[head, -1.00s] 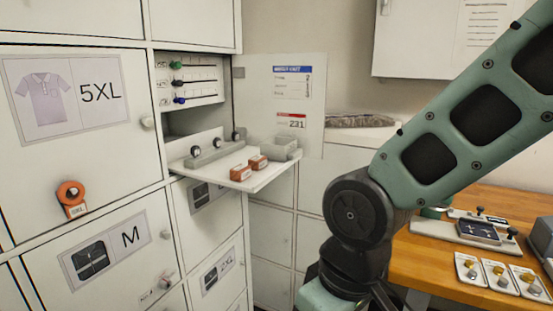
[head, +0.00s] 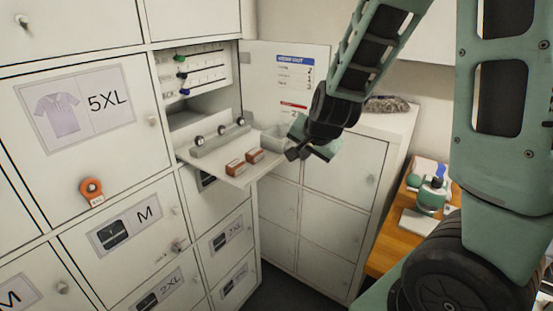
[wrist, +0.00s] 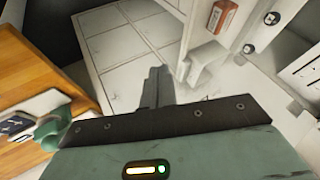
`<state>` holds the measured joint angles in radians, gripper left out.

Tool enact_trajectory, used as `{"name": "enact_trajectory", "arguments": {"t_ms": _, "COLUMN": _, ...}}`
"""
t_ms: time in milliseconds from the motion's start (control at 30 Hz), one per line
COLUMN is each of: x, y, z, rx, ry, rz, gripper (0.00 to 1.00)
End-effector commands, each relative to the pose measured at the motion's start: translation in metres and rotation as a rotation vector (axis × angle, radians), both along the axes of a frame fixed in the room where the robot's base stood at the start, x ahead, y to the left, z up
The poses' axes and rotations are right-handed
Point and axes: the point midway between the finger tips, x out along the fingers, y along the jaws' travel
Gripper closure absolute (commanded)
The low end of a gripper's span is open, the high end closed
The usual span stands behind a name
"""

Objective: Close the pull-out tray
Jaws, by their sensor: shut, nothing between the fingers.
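The pull-out tray (head: 243,177) sticks out of an open compartment in the white locker wall in the head view. My gripper (head: 293,154) is shut and empty, close to the tray's right front corner by the bin. I cannot tell whether it touches. In the wrist view the shut fingers (wrist: 157,85) point toward the lockers, with the bin (wrist: 206,62) and one box (wrist: 221,15) to their right.
The open compartment door (head: 290,85) stands right of the tray. Lower white lockers (head: 325,185) are behind my gripper. A wooden bench (head: 398,225) with tools is at the right. The floor (head: 275,290) below the tray is clear.

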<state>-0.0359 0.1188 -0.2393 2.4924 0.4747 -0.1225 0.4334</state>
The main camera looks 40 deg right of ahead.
Motion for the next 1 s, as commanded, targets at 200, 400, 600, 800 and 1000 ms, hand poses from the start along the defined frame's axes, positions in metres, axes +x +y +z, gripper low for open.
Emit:
{"name": "enact_trajectory", "arguments": {"t_ms": 200, "x": 0.022, "y": -0.009, "z": -0.04, "rx": 0.001, "ry": 0.004, "rz": -0.002, "gripper": 1.0}}
{"name": "enact_trajectory", "arguments": {"t_ms": 400, "x": 0.044, "y": -0.015, "z": -0.065, "rx": 0.001, "ry": 0.006, "rz": 0.002, "gripper": 1.0}}
{"name": "enact_trajectory", "arguments": {"t_ms": 600, "x": 0.069, "y": -0.009, "z": -0.069, "rx": 0.001, "ry": 0.003, "rz": 0.008, "gripper": 1.0}}
{"name": "enact_trajectory", "arguments": {"t_ms": 800, "x": 0.085, "y": -0.004, "z": -0.071, "rx": 0.001, "ry": 0.003, "rz": 0.006, "gripper": 1.0}}
{"name": "enact_trajectory", "arguments": {"t_ms": 1000, "x": 0.089, "y": -0.003, "z": -0.073, "rx": 0.0, "ry": 0.002, "rz": 0.004, "gripper": 1.0}}
